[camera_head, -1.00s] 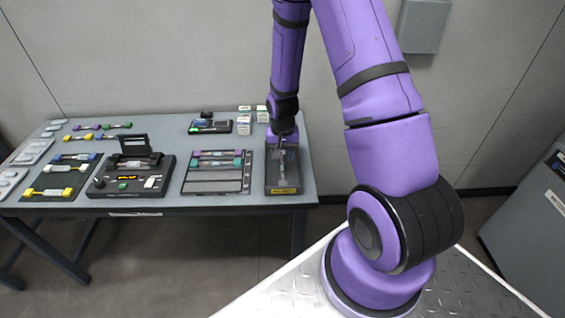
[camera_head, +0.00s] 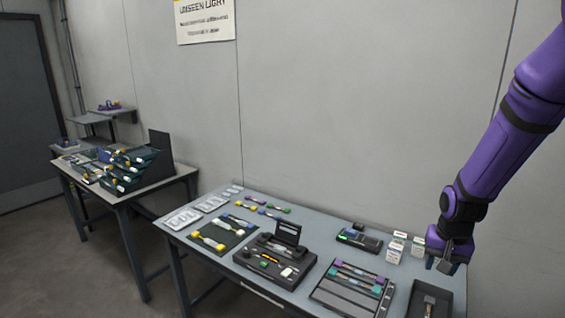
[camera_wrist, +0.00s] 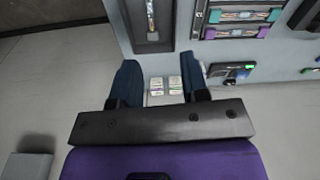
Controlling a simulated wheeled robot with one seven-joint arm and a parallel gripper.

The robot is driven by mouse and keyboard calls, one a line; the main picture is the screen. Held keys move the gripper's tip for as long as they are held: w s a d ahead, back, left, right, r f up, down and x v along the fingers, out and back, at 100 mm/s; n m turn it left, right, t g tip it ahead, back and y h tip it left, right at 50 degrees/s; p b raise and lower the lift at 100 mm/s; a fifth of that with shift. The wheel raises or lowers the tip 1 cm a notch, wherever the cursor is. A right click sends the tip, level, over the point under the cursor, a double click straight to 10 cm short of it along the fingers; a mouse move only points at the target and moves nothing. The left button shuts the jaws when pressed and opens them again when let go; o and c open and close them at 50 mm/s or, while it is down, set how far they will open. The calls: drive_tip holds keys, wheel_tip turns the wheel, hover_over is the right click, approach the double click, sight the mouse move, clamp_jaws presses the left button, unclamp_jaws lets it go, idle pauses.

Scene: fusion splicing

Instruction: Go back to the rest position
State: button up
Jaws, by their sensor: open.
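My gripper (camera_head: 444,265) is open and empty at the right end of the work table (camera_head: 328,222). In the head view it appears just behind the dark tray (camera_head: 412,303) and beside the small white boxes (camera_head: 394,250). In the wrist view the two dark blue fingers of my gripper (camera_wrist: 160,78) stand apart. Beyond them lie the small boxes (camera_wrist: 157,86) and the dark tray (camera_wrist: 167,40), which holds a slim light piece. My purple arm hangs down from the upper right of the head view.
The table carries a splicer (camera_head: 262,262) with a raised lid, a rack with coloured strips (camera_head: 345,299), a small dark device (camera_head: 358,240) and a mat with connectors (camera_head: 240,224). A second table (camera_head: 120,195) with stacked bins stands left. A grey wall rises behind.

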drive_tip(key=s+a+r+n+t, duration=0.1)
drive_tip(key=s+a+r, duration=0.2)
drive_tip(key=r, duration=0.8)
drive_tip(key=s+a+r+n+t, duration=0.1)
drive_tip(key=s+a+r+n, duration=0.1)
drive_tip(key=s+r, duration=0.5)
drive_tip(key=s+a+r+n+t, duration=0.2)
drive_tip(key=s+r, duration=0.6)
drive_tip(key=s, duration=0.4)
drive_tip(key=shift+s+a+r, duration=0.3)
drive_tip(key=shift+a, duration=0.35)
